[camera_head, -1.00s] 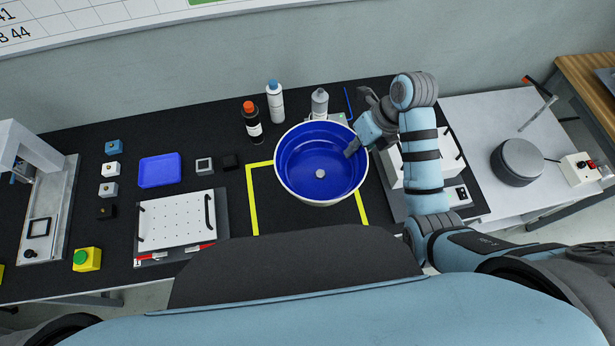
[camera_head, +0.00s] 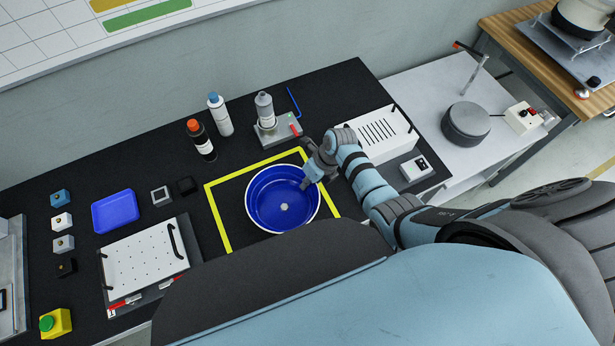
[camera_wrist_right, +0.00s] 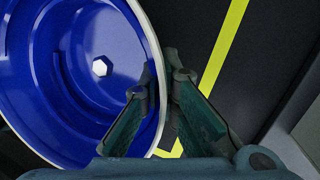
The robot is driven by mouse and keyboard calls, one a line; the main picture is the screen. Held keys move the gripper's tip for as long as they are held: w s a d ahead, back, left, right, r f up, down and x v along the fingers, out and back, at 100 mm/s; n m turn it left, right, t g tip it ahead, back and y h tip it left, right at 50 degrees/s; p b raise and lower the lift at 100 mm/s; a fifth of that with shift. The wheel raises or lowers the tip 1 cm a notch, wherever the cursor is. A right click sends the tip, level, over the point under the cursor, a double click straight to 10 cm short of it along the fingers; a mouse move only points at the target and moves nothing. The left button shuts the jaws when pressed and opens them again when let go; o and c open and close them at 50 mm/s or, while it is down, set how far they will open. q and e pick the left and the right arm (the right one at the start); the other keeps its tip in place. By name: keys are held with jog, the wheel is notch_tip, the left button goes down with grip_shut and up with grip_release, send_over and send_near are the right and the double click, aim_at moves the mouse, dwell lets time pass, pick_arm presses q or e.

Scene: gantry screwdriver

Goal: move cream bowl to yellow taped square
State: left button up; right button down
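The bowl (camera_head: 256,221) has a cream rim and outside and a deep blue inside. In the head view it appears upright within the yellow taped square (camera_head: 217,216), close to its right side and hiding part of the tape. I cannot tell for certain whether its base touches the table. My right gripper (camera_head: 307,184) is at the bowl's right rim. In the right wrist view my right gripper (camera_wrist_right: 160,82) has one finger inside the bowl (camera_wrist_right: 60,75) and one outside, pinching the rim. Yellow tape (camera_wrist_right: 225,50) runs beside it. My left gripper is not in view.
An orange-capped bottle (camera_head: 201,143), a blue-capped bottle (camera_head: 220,117) and a grey bottle (camera_head: 265,112) stand behind the square. A white perforated plate (camera_head: 143,262) and blue tray (camera_head: 115,211) lie left. A white vented box (camera_head: 378,135) stands right.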

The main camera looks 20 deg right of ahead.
jog(key=shift+r, duration=0.15)
jog(key=c, duration=1.8)
grip_release()
jog(key=shift+d+r+p, duration=0.1)
jog(key=shift+r+p, duration=0.25)
jog(key=p+v, duration=0.1)
jog(key=v, duration=0.2)
jog(key=shift+r, duration=0.15)
jog(key=v, duration=0.8)
jog(key=shift+s, duration=0.1)
